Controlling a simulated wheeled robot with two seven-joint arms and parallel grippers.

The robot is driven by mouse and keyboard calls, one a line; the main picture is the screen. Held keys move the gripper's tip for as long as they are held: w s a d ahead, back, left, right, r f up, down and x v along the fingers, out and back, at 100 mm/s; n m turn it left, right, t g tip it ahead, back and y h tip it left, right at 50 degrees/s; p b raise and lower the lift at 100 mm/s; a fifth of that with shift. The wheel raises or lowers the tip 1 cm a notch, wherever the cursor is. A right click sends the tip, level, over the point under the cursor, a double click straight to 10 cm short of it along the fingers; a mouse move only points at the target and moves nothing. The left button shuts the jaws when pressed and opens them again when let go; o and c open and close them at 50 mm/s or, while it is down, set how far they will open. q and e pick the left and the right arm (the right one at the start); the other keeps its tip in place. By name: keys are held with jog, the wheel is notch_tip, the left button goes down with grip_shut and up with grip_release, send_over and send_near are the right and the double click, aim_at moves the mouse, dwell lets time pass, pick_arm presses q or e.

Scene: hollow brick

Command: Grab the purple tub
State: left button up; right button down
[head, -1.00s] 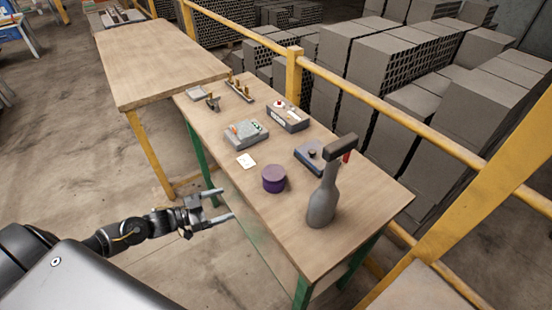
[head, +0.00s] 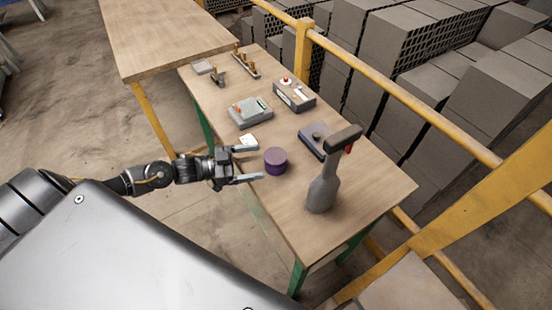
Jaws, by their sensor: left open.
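The purple tub (head: 275,161) is a short round container with a lid, upright on the wooden table near its left edge. My left gripper (head: 259,163) comes in from the left at the table's edge. Its two fingers are spread apart and point at the tub, with the tips just to the left of it. Nothing is between the fingers. I cannot tell whether a fingertip touches the tub. My right gripper is not in view.
A grey bottle-shaped tool (head: 323,190) stands to the right of the tub. A yellow railing (head: 400,93) runs behind the table (head: 289,222). The front right tabletop is mostly clear.

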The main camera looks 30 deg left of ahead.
aim_at(270, 159)
pick_arm(q)
jog(key=shift+w+d, duration=0.1)
jog(key=shift+d, duration=0.1)
jog(key=p+x, duration=0.2)
jog(key=x, duration=0.2)
jog(key=shift+w+d+r+p, duration=0.1)
jog(key=shift+d+r+p, duration=0.1)
jog(key=shift+p, duration=0.2)
jog(key=shift+w+d+f, duration=0.1)
jog(key=shift+w+d, duration=0.1)
jog(key=shift+d, duration=0.05)
jog(key=shift+s, duration=0.1)
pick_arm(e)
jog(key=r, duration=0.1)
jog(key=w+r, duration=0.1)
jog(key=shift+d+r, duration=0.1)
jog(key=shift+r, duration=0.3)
pick_arm(q)
jog(key=c, duration=1.2)
